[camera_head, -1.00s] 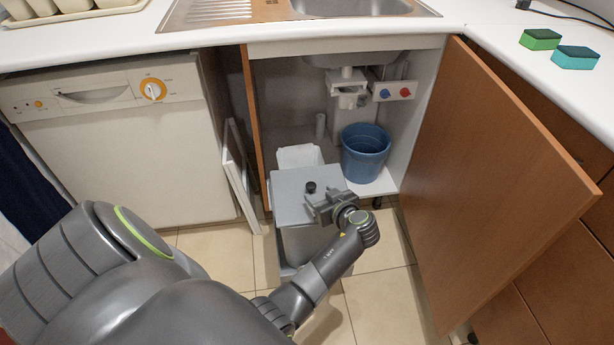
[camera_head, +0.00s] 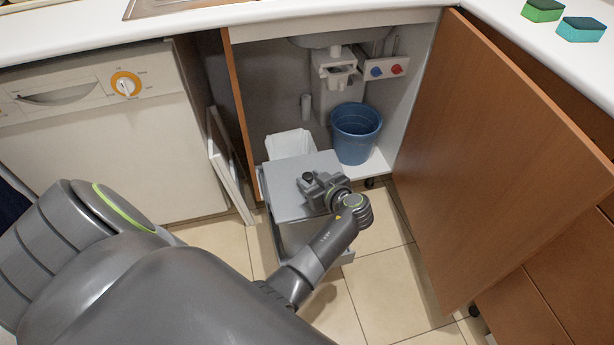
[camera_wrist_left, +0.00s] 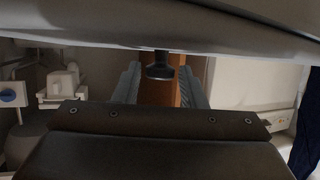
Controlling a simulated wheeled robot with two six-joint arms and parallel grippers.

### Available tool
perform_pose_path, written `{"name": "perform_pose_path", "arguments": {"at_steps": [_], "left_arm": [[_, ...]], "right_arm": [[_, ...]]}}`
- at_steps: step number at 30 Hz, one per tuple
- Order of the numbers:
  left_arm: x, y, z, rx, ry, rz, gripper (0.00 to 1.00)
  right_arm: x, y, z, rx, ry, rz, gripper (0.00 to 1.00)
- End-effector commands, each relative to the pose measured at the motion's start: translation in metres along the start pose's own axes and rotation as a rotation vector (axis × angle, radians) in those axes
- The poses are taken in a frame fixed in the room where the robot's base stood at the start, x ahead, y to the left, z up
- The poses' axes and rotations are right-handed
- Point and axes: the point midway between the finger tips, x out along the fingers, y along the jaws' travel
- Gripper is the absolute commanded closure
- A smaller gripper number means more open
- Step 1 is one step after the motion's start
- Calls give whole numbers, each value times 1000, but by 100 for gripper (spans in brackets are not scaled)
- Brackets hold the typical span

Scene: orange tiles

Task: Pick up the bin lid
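The grey bin lid (camera_head: 288,202) lies flat on the bin (camera_head: 296,236) in front of the open sink cupboard. Its dark knob (camera_head: 307,176) stands near the far part of the lid. My left gripper (camera_head: 307,182) is low over the lid, at the knob, and partly covers it. In the left wrist view the lid (camera_wrist_left: 90,20) fills the top, and the knob (camera_wrist_left: 160,68) shows between my two finger pads with a gap on each side. The left gripper is open. My right gripper is not in view.
A white container (camera_head: 290,143) and a blue bucket (camera_head: 356,133) stand behind the bin. The open brown door (camera_head: 490,160) is at right. A white panel (camera_head: 228,165) leans beside the dishwasher (camera_head: 110,150) at left. Floor tiles (camera_head: 385,290) are clear in front.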

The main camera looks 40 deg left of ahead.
Motion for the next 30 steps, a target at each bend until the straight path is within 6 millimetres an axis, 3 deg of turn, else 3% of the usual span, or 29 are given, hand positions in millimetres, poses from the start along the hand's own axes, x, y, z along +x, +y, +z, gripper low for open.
{"name": "perform_pose_path", "arguments": {"at_steps": [1,8,17,30], "left_arm": [[0,0,0,0,0,0,69],[0,0,0,0,1,0,99],[-2,0,-8,-3,2,1,99],[-33,0,-82,-3,3,1,99]], "right_arm": [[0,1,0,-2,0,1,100],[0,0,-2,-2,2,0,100],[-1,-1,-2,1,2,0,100],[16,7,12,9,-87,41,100]]}}
